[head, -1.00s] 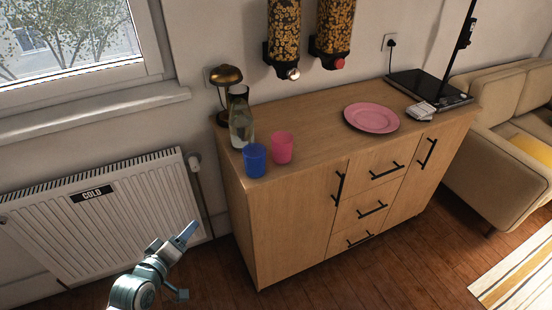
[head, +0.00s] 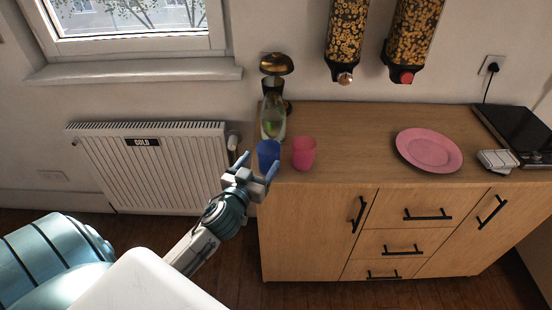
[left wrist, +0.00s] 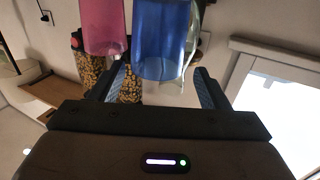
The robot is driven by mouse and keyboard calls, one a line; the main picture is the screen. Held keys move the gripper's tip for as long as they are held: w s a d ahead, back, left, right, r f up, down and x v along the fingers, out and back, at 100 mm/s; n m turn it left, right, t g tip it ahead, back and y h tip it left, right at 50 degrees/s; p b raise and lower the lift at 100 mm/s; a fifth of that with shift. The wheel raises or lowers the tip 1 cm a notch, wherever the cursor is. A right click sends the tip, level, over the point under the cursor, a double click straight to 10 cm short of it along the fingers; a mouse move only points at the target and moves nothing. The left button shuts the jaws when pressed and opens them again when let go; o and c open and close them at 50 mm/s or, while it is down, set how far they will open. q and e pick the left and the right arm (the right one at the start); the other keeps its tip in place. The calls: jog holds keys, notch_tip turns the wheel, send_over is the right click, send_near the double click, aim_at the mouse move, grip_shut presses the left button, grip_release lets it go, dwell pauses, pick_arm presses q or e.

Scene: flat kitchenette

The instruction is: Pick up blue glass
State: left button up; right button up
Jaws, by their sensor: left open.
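The blue glass (head: 268,153) stands upright at the front left corner of the wooden cabinet top. My left gripper (head: 256,168) is open just in front of the glass, its two fingers spread towards it. In the left wrist view the blue glass (left wrist: 161,40) shows large, ahead of and partly between the open fingers (left wrist: 160,88). I cannot tell whether they touch it. The base of the glass is partly hidden by the gripper in the head view. My right gripper is not in view.
A pink cup (head: 304,153) stands close to the right of the glass. A pink plate (head: 429,149) lies further right. The cabinet top (head: 355,150) between cup and plate is clear. A radiator (head: 150,170) is left.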

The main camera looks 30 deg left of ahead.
aim_at(273, 144)
pick_arm(q)
jog(key=shift+w+a+r, duration=0.1)
jog(key=shift+w+a, duration=0.1)
jog(key=shift+w, duration=0.95)
jog(key=shift+w+p, duration=0.25)
jog(key=shift+p, duration=0.1)
jog(key=w+p, duration=0.1)
jog(key=w, duration=0.1)
jog(key=w+p, duration=0.1)
jog(key=w, duration=0.1)
jog(key=shift+w+a+r+p, duration=0.15)
jog(key=shift+a+p, duration=0.05)
jog(key=shift+p, duration=0.15)
jog(key=shift+w, duration=0.4)
jog(key=shift+s, duration=0.1)
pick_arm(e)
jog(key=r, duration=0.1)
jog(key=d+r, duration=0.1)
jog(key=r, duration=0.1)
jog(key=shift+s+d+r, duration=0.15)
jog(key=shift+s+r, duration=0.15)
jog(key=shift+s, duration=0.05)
pick_arm(q)
jog(key=c, duration=0.7)
jog(key=shift+c, duration=0.8)
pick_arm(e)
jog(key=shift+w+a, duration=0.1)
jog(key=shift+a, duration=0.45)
